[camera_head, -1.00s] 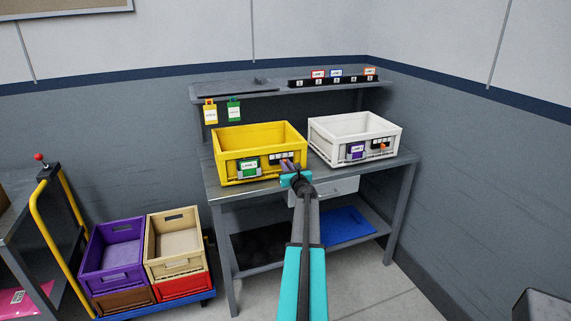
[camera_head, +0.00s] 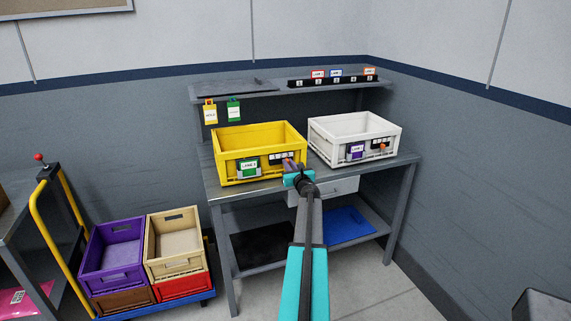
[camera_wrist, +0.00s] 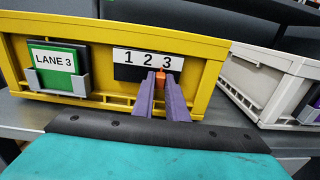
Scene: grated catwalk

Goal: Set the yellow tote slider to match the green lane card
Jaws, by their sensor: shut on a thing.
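The yellow tote (camera_head: 240,168) stands on the bench, its front towards me. In the wrist view the green lane card (camera_wrist: 58,62) reads LANE 3 and sits in a grey holder on the tote's left front. To its right is a white strip (camera_wrist: 140,57) marked 1, 2, 3. The orange slider knob (camera_wrist: 160,79) is below the strip, near the 3; its exact alignment is partly hidden by the fingers. My gripper (camera_wrist: 160,84) has its purple fingers shut on the knob. In the head view my gripper (camera_head: 290,164) is at the tote's right front.
A white tote (camera_head: 328,146) with its own purple card and orange slider stands close on the right. A shelf (camera_head: 215,92) above holds a row of numbered slots. Yellow and green tags (camera_head: 234,111) hang from it.

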